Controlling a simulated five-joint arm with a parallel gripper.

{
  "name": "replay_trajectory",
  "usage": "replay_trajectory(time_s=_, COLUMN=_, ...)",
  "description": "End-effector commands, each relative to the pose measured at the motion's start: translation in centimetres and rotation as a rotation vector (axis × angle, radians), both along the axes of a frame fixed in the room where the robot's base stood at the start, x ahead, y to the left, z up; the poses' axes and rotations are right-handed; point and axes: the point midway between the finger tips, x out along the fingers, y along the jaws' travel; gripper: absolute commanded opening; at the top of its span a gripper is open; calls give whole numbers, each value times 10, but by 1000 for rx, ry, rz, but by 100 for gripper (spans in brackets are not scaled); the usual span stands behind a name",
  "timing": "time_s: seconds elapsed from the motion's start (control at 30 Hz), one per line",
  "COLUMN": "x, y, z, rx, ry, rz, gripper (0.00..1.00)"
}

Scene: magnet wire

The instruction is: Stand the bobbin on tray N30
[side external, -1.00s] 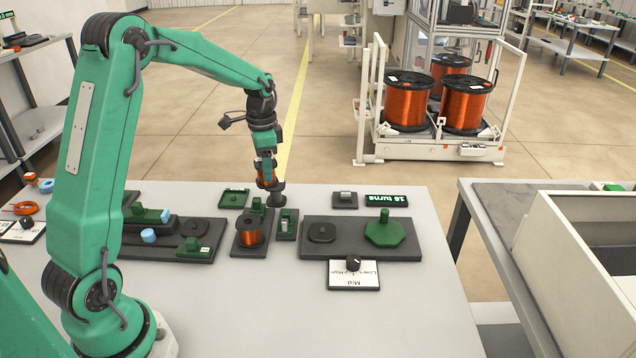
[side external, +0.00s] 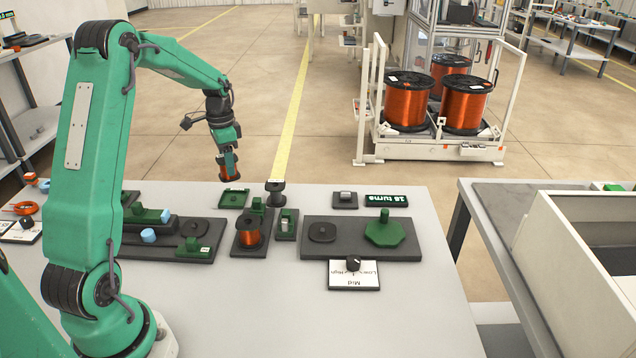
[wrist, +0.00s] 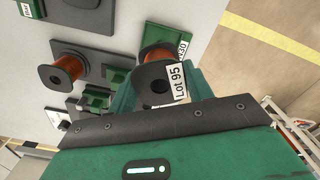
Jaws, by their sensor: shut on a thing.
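My gripper (side external: 227,156) is shut on a bobbin (side external: 229,167) with orange copper wire and black flanges. The bobbin hangs nearly upright, leaning a little. In the wrist view the held bobbin (wrist: 154,82) shows a black flange with a white "LOT 95" label. Tray N30, a small square green tray (side external: 234,200), lies at the back of the table, below the bobbin in the side view, with a gap between them.
A bare black spool-shaped stand (side external: 276,193) rises just right of the tray. A second copper bobbin (side external: 248,233) stands on a dark base in front. Dark fixtures with green parts (side external: 150,235) lie to the left, and another plate (side external: 350,245) to the right. The front table is clear.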

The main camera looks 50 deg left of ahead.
Motion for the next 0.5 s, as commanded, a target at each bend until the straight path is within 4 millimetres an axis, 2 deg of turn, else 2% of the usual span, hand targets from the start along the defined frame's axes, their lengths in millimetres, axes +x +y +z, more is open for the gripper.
replay_trajectory(time_s=0.5, x=0, y=0, z=-30, rx=-1, ry=1, rz=0, gripper=22)
